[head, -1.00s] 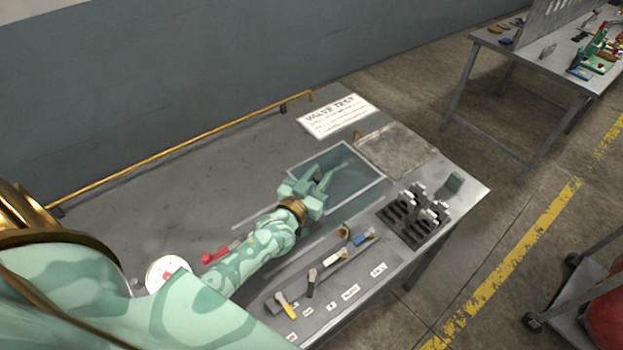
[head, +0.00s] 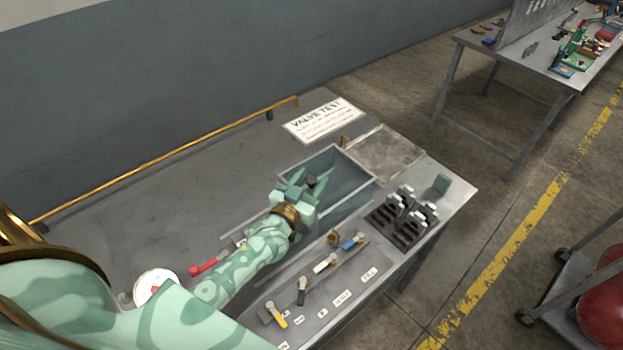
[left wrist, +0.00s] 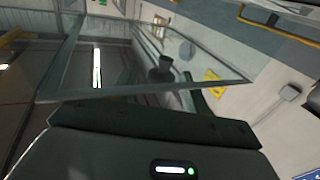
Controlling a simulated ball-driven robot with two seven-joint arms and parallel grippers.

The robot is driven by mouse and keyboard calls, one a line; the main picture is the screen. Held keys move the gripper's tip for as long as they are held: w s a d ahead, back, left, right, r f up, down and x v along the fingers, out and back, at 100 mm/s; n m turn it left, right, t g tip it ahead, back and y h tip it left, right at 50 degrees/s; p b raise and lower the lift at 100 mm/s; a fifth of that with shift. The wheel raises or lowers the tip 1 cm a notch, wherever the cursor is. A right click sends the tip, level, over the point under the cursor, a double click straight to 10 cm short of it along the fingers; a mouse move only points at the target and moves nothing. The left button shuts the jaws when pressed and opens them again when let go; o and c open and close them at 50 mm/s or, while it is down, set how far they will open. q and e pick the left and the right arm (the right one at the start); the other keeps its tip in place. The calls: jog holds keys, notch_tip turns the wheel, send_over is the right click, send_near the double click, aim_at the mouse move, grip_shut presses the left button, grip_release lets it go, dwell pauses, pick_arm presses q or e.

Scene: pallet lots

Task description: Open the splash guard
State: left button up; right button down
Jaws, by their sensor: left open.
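The splash guard (head: 349,161) looks like a clear, grey-framed panel over a teal-tinted tank at the middle of the bench in the head view. A black knob (head: 311,181) stands near its left part. My left gripper (head: 306,186) is open, with its fingers reaching over the tank's near left end and the knob between or just past the fingertips. Contact cannot be told. The left wrist view shows a grey-edged clear pane (left wrist: 125,85) close ahead, with the black knob (left wrist: 162,70) beyond the gripper body. My right gripper is out of view.
A black rack (head: 402,217) and several coloured-handled levers (head: 325,263) line the front edge. A red-handled lever (head: 203,266) and white gauge (head: 156,287) are near my arm. A yellow rail (head: 165,157) runs behind.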

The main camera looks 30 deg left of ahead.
pick_arm(q)
jog(key=s, duration=0.7)
jog(key=shift+p, duration=0.3)
jog(key=shift+r, duration=0.15)
